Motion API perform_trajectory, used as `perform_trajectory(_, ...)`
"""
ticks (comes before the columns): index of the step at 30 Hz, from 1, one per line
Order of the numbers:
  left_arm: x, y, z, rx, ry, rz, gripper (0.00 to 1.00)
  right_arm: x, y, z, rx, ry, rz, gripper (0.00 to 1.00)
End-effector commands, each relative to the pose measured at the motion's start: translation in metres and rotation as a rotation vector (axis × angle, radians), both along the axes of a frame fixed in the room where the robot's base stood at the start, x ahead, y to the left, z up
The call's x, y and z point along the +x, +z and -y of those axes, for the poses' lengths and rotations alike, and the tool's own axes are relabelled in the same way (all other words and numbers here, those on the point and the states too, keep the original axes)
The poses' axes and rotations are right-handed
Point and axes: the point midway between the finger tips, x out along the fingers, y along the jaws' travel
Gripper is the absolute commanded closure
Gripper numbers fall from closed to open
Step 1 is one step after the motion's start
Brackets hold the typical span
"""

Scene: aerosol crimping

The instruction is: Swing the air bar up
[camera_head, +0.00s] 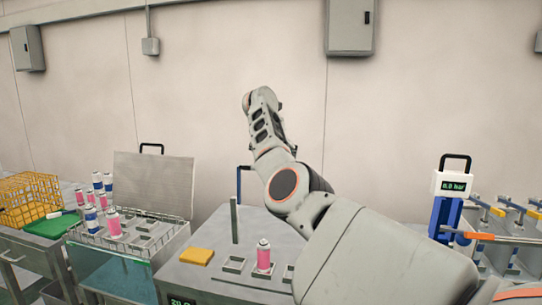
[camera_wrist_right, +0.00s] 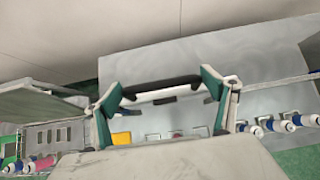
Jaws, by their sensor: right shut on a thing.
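In the right wrist view, a black bar-shaped handle (camera_wrist_right: 160,87) lies across between the two green-padded fingers of my right gripper (camera_wrist_right: 162,93). The gripper is shut on it, above and in front of a grey work surface. I cannot tell from this view what the handle joins, or whether it is the air bar. In the head view, my right arm reaches up across the middle and its gripper is not visible there. A dark blue upright frame (camera_head: 239,180) shows beside the arm, partly hidden. My left gripper is in neither view.
A grey bench (camera_head: 190,277) carries a yellow block (camera_head: 197,256), a pink can (camera_head: 264,256) and a thin post (camera_head: 234,220). To the left are a water tank (camera_head: 115,277) with a raised lid (camera_head: 150,185) and a yellow basket (camera_head: 28,197). A 0.0 bar gauge (camera_head: 452,184) stands right.

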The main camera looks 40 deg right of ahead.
Motion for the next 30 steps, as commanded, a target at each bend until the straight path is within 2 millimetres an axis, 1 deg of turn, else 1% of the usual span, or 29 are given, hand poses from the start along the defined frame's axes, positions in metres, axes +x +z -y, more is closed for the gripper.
perform_trajectory(1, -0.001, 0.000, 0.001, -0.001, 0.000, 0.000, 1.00, -0.001, 0.006, 0.005, -0.011, -0.003, 0.007, 0.54)
perform_trajectory(9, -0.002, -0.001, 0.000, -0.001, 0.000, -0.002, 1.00, -0.001, 0.006, 0.006, -0.011, -0.003, 0.007, 0.54)
perform_trajectory(10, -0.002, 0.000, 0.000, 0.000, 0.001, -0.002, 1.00, -0.001, 0.006, 0.006, -0.011, -0.003, 0.007, 0.13)
perform_trajectory(11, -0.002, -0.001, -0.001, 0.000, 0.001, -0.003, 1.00, -0.001, 0.006, 0.006, -0.012, -0.003, 0.006, 0.09)
perform_trajectory(19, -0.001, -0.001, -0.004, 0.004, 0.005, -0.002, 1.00, -0.001, 0.003, 0.003, -0.006, -0.001, 0.003, 0.09)
perform_trajectory(23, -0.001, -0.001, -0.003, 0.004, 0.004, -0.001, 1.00, -0.003, 0.007, -0.001, -0.005, -0.001, 0.003, 0.09)
perform_trajectory(26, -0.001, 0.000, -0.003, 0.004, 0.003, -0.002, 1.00, -0.007, 0.016, -0.007, -0.005, 0.000, 0.005, 0.09)
perform_trajectory(29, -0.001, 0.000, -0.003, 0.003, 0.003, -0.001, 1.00, -0.014, 0.028, -0.016, -0.004, 0.000, 0.007, 0.09)
perform_trajectory(30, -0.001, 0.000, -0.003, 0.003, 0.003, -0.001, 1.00, -0.019, 0.035, -0.020, -0.005, -0.001, 0.007, 0.09)
